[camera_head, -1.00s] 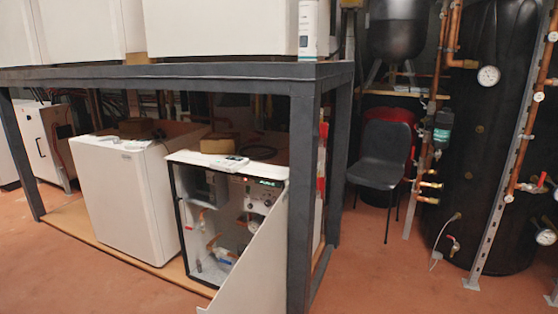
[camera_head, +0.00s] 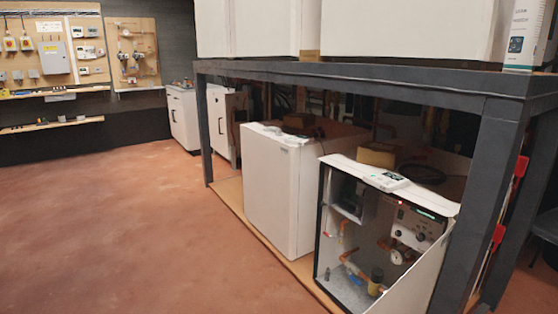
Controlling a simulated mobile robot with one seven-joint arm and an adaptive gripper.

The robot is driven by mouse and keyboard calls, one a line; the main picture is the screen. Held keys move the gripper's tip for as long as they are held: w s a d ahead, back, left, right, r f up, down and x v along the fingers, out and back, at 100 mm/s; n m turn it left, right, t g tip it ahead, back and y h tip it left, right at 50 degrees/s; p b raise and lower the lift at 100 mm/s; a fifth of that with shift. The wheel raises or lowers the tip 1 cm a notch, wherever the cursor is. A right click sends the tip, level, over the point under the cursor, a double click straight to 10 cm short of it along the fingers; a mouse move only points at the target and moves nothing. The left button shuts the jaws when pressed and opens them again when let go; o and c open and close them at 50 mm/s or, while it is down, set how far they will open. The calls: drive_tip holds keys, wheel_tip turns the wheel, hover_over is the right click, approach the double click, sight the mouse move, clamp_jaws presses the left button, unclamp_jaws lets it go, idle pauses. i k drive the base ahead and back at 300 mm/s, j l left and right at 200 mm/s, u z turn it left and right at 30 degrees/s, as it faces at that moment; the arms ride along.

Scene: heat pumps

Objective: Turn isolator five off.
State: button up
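Two yellow switch boxes with red knobs, which look like isolators, are on a wooden wall board (camera_head: 88,24) at the far upper left. One switch box (camera_head: 10,44) is close to the picture's left edge and the other switch box (camera_head: 26,43) is just right of it. They are too small to read a number or a knob position, and I cannot tell whether either is isolator five. The board runs out of the picture on the left. My gripper is not in view.
A dark metal frame (camera_head: 340,79) holds white units above and below on the right. An open-fronted unit (camera_head: 345,268) stands near me beside a closed white unit (camera_head: 272,185). A second board (camera_head: 146,40) hangs on the back wall. The reddish floor (camera_head: 110,220) at left is clear.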

sight(500, 230)
drive_tip(key=i+l+u, duration=0.1)
drive_tip(key=l+u, duration=0.15)
drive_tip(key=l, duration=0.35)
drive_tip(key=l+u, duration=0.2)
drive_tip(key=l, duration=0.4)
drive_tip(key=l+u, duration=0.25)
drive_tip(key=l, duration=3.45)
drive_tip(key=k+l, duration=0.2)
drive_tip(key=k+l+z, duration=0.15)
drive_tip(key=l, duration=0.25)
